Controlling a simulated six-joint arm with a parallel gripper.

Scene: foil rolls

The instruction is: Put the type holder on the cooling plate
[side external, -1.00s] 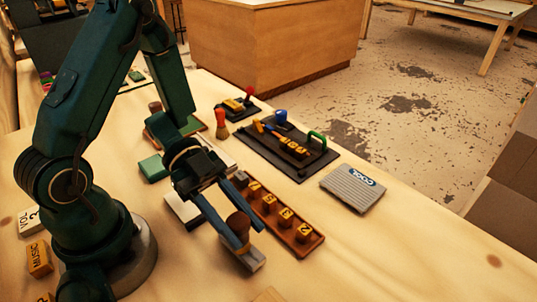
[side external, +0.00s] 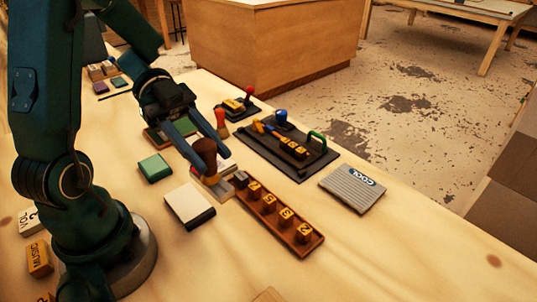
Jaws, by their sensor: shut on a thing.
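My gripper (side external: 212,147) is shut on the brown wooden handle (side external: 205,151) of a tool with a pale, metallic-looking base (side external: 215,188), which looks like the type holder. The tool is roughly upright, its base by the left end of the brown letter rack. I cannot tell whether the base touches anything. The cooling plate (side external: 350,190) is a grey ribbed slab marked COOL, lying bare on the table to the right, well apart from my gripper.
The brown rack (side external: 313,245) with yellow letter blocks and a dark tray (side external: 308,172) with a green handle and blue knob lie between my gripper and the plate. A white pad (side external: 189,205) and green block (side external: 155,167) are nearby. The front table is mostly clear.

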